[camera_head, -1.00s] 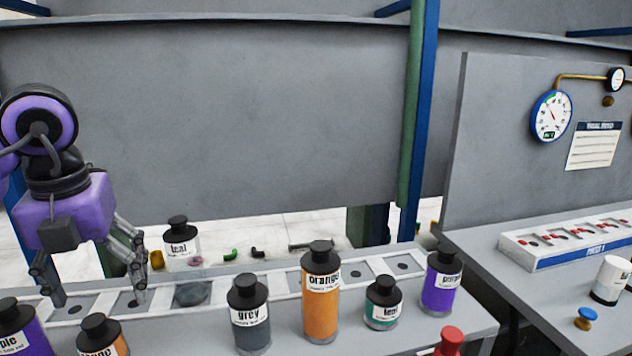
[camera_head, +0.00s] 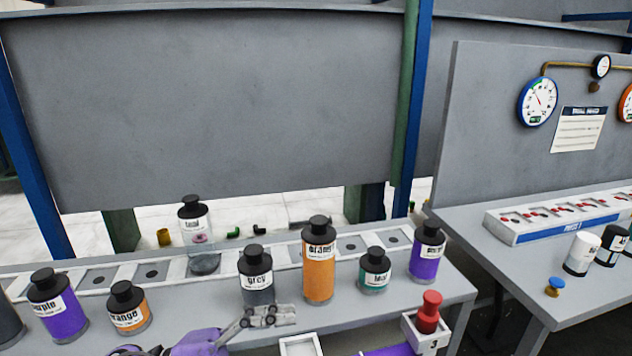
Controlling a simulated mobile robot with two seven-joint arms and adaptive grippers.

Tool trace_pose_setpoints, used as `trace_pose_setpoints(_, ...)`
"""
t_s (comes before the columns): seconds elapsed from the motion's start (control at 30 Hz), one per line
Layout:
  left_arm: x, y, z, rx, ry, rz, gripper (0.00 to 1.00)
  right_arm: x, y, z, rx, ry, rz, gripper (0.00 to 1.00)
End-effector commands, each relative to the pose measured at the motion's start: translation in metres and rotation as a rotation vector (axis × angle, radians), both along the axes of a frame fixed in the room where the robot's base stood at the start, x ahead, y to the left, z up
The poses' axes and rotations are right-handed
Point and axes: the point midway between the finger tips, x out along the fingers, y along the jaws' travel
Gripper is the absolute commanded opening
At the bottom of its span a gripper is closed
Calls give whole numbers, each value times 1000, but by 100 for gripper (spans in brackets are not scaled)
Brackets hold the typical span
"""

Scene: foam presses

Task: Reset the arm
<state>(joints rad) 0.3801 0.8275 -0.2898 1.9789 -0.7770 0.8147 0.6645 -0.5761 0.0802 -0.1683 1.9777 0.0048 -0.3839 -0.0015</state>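My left gripper (camera_head: 275,316) is low in the head view, at the front of the bench, with its grey fingers pointing right. Part of its purple housing is cut off by the bottom edge. It is in front of the grey bottle (camera_head: 256,275), and nothing is visibly held in it. The fingers are seen nearly side-on, so their opening is unclear.
Purple (camera_head: 62,310), orange (camera_head: 127,312), tall orange (camera_head: 318,265), teal (camera_head: 374,275) and purple (camera_head: 426,255) bottles stand along the bench. Another table with a labelled press panel (camera_head: 560,218) is on the right.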

Motion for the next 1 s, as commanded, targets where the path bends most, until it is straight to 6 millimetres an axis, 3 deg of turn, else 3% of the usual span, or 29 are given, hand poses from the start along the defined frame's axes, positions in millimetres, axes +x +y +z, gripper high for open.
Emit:
trace_pose_setpoints(0.07, 11, 13, -10, -154, 115, 209, 77, -2, 0, 6, 1, 0, 0, 40)
trace_pose_setpoints(0.17, 23, 44, -46, -279, 275, 493, 77, 2, 2, 14, 4, -9, 3, 40)
trace_pose_setpoints(0.27, 17, 85, -104, -342, 471, 783, 77, 9, 3, 23, 7, -25, 7, 40)
trace_pose_setpoints(0.4, -26, 130, -192, -340, 744, 1106, 77, 15, 4, 31, 8, -39, 9, 40)
trace_pose_setpoints(0.5, -74, 149, -248, -307, 935, 1278, 77, 17, 4, 33, 10, -42, 9, 40)
trace_pose_setpoints(0.6, -126, 157, -292, -264, 1110, 1402, 77, 18, 4, 35, 10, -44, 9, 40)
trace_pose_setpoints(0.7, -170, 157, -322, -225, 1250, 1480, 77, 19, 4, 38, 11, -47, 8, 40)
trace_pose_setpoints(0.8, -201, 155, -339, -197, 1345, 1521, 77, 18, 4, 39, 12, -47, 7, 40)
trace_pose_setpoints(1.0, -221, 152, -350, -176, 1406, 1543, 77, 13, 4, 38, 12, -38, 3, 40)
